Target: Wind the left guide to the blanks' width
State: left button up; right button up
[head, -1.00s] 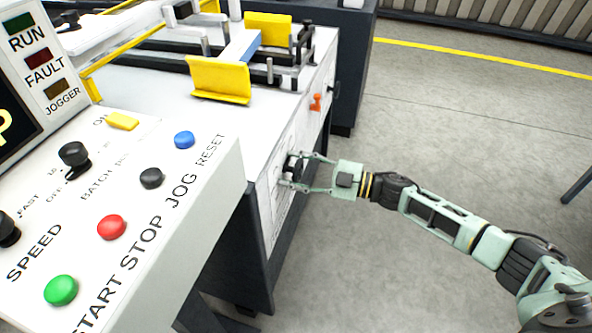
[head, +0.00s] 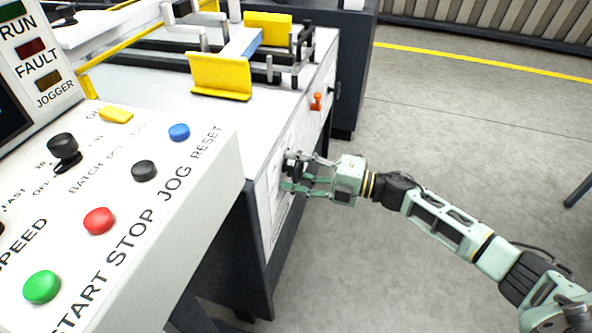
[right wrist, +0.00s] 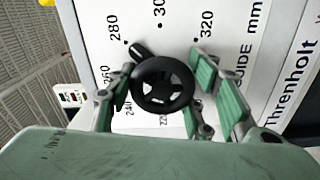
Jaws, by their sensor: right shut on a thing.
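A black handwheel (right wrist: 164,88) sits on a white dial face (right wrist: 185,25) with mm marks from about 220 to 320 and the word GUIDE. In the head view, the right gripper (head: 292,176) reaches the handwheel (head: 291,163) on the machine's side. Two yellow plates (head: 219,77) (head: 268,28) stand on the machine top; I cannot tell which is the left guide. My left gripper is out of view.
A control panel (head: 215,185) with green, red, black and blue buttons fills the left foreground. An orange knob (head: 316,101) sticks out of the machine's side beyond the handwheel. Open grey floor (head: 440,130) lies to the right.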

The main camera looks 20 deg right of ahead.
jog(key=shift+w+d+r, duration=0.1)
jog(key=shift+r, duration=0.1)
dwell(0.3)
jog(key=o, duration=0.9)
jog(key=shift+o, duration=1.1)
jog(key=shift+f, duration=0.1)
jog(key=v, duration=1.2)
